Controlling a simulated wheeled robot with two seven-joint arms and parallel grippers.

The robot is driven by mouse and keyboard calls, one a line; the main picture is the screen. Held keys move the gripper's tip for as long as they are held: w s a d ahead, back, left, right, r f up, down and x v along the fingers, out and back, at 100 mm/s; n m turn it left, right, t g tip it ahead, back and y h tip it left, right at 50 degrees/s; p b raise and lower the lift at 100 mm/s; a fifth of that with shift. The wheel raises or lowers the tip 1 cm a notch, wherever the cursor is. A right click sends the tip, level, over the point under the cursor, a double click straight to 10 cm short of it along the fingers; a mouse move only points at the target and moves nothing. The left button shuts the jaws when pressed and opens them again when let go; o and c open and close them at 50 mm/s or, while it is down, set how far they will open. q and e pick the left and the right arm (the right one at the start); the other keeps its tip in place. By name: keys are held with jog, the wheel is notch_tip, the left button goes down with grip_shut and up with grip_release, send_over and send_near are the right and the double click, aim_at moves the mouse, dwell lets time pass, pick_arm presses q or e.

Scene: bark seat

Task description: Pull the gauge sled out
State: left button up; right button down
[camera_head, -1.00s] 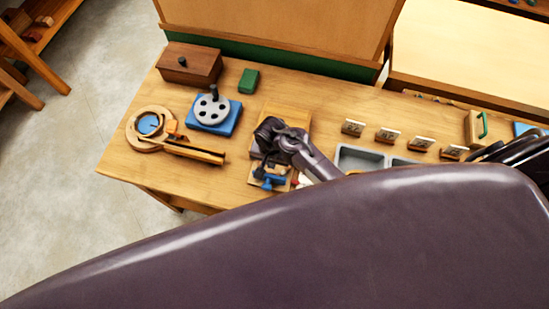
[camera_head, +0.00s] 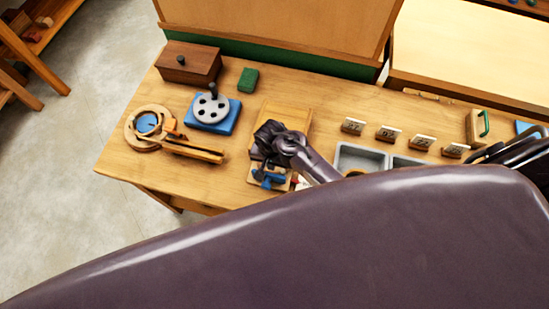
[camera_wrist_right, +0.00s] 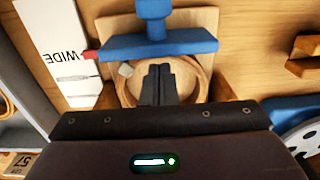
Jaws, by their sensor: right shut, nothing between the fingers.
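A blue T-shaped piece with a red tip (camera_wrist_right: 158,38) lies at the top of the right wrist view. It looks like the gauge sled, but I cannot be sure. Its blue part also shows in the head view (camera_head: 269,177), just in front of my right gripper. A pale wooden ring (camera_wrist_right: 205,75) lies around and under the fingertips in the wrist view. My right gripper (camera_wrist_right: 158,80) is shut and empty, with its fingertips close to the blue bar but apart from it in the picture. My left gripper is not in view.
A white card (camera_wrist_right: 58,50) marked WIDE lies beside the blue bar. On the bench (camera_head: 130,165) stand a blue base with a grey disc (camera_head: 211,108), a brown box (camera_head: 188,64), a green block (camera_head: 248,80), a grey tray (camera_head: 361,157) and several number blocks.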

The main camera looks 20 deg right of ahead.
aim_at(267, 175)
jog(key=shift+s+f, duration=0.45)
jog(key=shift+f, duration=0.1)
jog(key=shift+s, duration=0.1)
jog(key=shift+s+a+f+p, duration=0.1)
jog(key=shift+s+a+p, duration=0.5)
jog(key=shift+s, duration=0.4)
jog(key=shift+s+a+p, duration=0.4)
jog(key=shift+s+a, duration=0.35)
jog(key=shift+s, duration=0.2)
jog(key=shift+w+r, duration=0.1)
jog(key=shift+r, duration=0.3)
jog(key=shift+w+r+p, duration=0.55)
jog(key=shift+w+r, duration=0.2)
jog(key=shift+r, duration=0.15)
jog(key=shift+d+r, duration=0.2)
jog(key=shift+r, duration=1)
jog(key=shift+w+d+r, duration=0.1)
jog(key=shift+r, duration=0.5)
jog(key=shift+w+d+r, duration=0.1)
jog(key=shift+r, duration=0.45)
